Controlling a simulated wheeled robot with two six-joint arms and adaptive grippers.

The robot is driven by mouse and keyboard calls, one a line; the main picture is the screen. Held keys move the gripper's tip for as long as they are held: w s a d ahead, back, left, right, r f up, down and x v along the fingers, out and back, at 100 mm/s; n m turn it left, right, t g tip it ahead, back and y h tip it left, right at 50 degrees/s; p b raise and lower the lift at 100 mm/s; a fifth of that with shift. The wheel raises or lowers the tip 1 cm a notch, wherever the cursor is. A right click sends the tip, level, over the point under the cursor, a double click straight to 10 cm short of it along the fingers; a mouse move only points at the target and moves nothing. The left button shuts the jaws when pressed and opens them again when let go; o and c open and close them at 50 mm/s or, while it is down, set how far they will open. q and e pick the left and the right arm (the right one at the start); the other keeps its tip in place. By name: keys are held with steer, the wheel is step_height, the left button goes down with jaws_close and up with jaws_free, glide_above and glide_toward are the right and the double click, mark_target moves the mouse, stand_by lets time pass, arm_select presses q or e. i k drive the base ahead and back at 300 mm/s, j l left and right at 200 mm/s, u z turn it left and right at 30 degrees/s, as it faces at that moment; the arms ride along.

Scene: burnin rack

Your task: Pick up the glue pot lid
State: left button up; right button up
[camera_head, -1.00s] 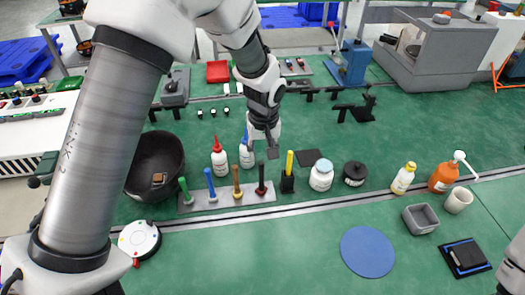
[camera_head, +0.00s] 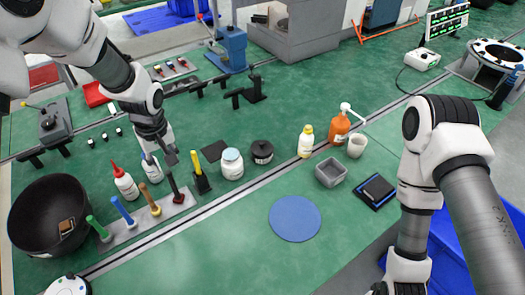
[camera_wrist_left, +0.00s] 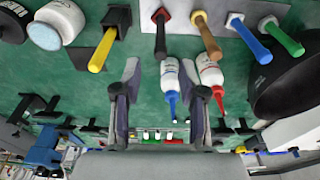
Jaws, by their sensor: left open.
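A white jar (camera_head: 232,170) with a pale blue round lid (camera_head: 231,155) stands mid-table. Beside it is a low black pot (camera_head: 262,152) with a black knobbed top; I cannot tell which is the glue pot. In the left wrist view the jar's lid (camera_wrist_left: 45,36) is at the upper left, with the black pot (camera_wrist_left: 12,22) at the corner. My left gripper (camera_head: 172,157) is left of both, near the bottles. The left wrist view shows its jaws (camera_wrist_left: 161,72) apart, with nothing held. My right arm shows at the right, but its gripper is out of view.
A red-tipped bottle (camera_head: 125,184) and a blue-tipped bottle (camera_head: 151,170) stand near the left gripper. A rack (camera_head: 130,232) of coloured handles and a black bowl (camera_head: 28,215) are at left. A yellow-handled tool (camera_head: 200,180) stands between gripper and jar. A blue disc (camera_head: 295,218) lies in front.

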mark_target(260, 149)
steer(key=i+l, duration=0.2)
steer(key=l, duration=0.2)
steer(key=i+l, duration=0.2)
steer(key=l, duration=0.2)
steer(key=i+l, duration=0.2)
steer(key=l, duration=0.2)
